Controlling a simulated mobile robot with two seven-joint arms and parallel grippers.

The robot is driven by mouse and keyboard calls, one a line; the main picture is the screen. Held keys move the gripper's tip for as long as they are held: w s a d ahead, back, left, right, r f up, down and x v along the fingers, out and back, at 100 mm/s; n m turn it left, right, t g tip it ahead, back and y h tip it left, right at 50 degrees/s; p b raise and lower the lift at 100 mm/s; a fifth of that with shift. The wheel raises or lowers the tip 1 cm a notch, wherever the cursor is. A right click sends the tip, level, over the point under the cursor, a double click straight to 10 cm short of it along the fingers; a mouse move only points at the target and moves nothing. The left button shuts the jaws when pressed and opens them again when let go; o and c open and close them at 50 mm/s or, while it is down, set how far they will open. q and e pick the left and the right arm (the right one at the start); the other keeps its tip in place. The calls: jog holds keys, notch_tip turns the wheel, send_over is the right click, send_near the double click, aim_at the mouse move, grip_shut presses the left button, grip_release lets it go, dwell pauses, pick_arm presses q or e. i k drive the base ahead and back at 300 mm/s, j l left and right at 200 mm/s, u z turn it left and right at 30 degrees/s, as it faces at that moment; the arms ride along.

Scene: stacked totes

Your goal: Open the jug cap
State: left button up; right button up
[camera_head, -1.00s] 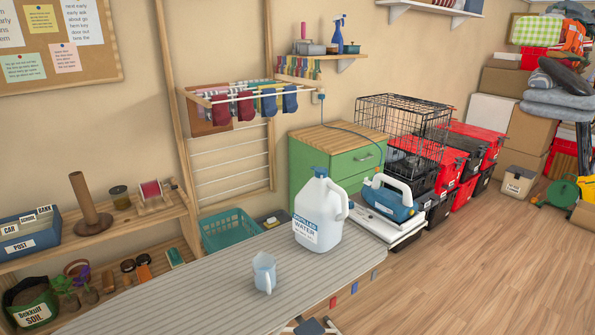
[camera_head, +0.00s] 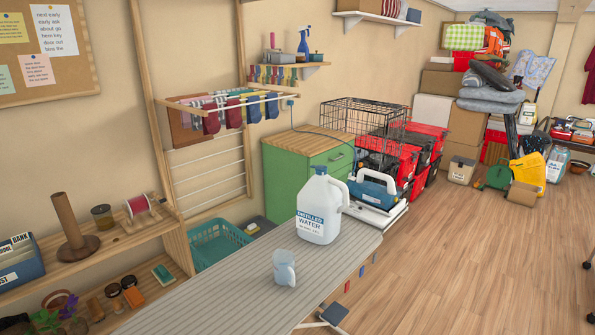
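A white jug (camera_head: 319,212) labelled "Distilled Water" stands upright on a grey striped board (camera_head: 215,290), near its far right end. Its blue cap (camera_head: 321,170) sits on top of the neck. The jug's handle is on its right side. A pale blue measuring cup (camera_head: 284,268) stands on the board in front of the jug, to its lower left. Neither of my grippers is in view, and nothing is touching the jug.
A green cabinet (camera_head: 295,183), a blue-and-white case (camera_head: 372,190) and a black wire crate (camera_head: 365,125) stand behind the board. A teal basket (camera_head: 215,247) and wooden shelf (camera_head: 140,240) are to the left. Wooden floor at right is open.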

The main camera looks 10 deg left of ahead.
aim_at(319, 167)
jog(key=k+j, duration=0.2)
jog(key=j, duration=0.2)
jog(key=k+j, duration=0.2)
jog(key=j, duration=0.15)
jog(key=i, duration=0.5)
jog(key=k+l, duration=0.1)
jog(key=k, duration=0.3)
jog(key=i+l+u, duration=0.25)
jog(key=i+l, duration=0.15)
jog(key=l, duration=0.2)
jog(key=i+l+u, duration=0.1)
jog(key=l, duration=0.2)
jog(key=i+l+u, duration=0.2)
jog(key=i+l, duration=0.15)
jog(key=l, duration=0.3)
jog(key=i+l+u, duration=0.15)
jog(key=l, duration=0.2)
jog(key=i+l+u, duration=0.1)
jog(key=l, duration=0.25)
